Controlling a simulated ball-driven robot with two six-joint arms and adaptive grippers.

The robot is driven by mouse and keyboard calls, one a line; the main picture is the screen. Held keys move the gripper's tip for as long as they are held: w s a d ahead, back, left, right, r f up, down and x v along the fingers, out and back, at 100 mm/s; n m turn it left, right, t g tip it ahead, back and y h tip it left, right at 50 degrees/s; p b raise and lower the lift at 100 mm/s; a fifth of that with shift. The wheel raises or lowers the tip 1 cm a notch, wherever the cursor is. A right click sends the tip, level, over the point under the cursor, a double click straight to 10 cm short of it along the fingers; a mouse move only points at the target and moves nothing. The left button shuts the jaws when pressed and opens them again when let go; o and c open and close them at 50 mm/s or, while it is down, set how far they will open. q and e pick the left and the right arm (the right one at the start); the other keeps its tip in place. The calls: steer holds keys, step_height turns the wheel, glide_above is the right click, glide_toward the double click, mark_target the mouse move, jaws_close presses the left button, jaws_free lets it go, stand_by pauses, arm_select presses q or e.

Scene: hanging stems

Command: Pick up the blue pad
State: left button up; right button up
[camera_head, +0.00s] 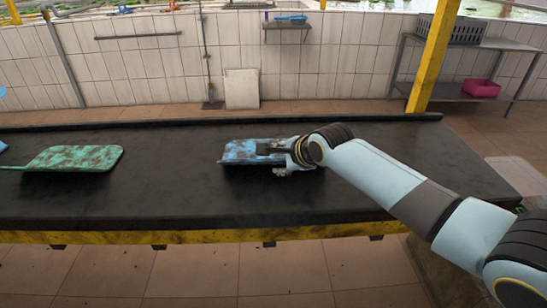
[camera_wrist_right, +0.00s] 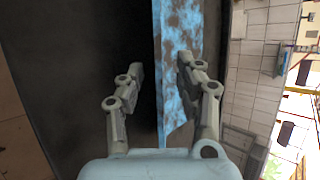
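The blue pad (camera_head: 240,151), mottled with worn patches, is near the middle of the black table in the head view. It lies roughly flat, with a dark shadow beneath it. My right gripper (camera_head: 277,158) is at its right end, one finger over its top and the other lower on the near side. In the right wrist view the blue pad (camera_wrist_right: 173,60) runs between the spread fingers of my right gripper (camera_wrist_right: 160,80). A gap shows between the left finger and the pad; contact at the right finger is unclear. My left gripper is out of view.
A green worn pad (camera_head: 75,158) is on the left of the black table (camera_head: 170,205). Part of a blue thing (camera_head: 3,146) shows at the left edge. The table between the pads is clear. A yellow post (camera_head: 432,60) stands behind the table.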

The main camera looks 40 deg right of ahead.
jaws_close()
steer(key=shift+r, duration=0.15)
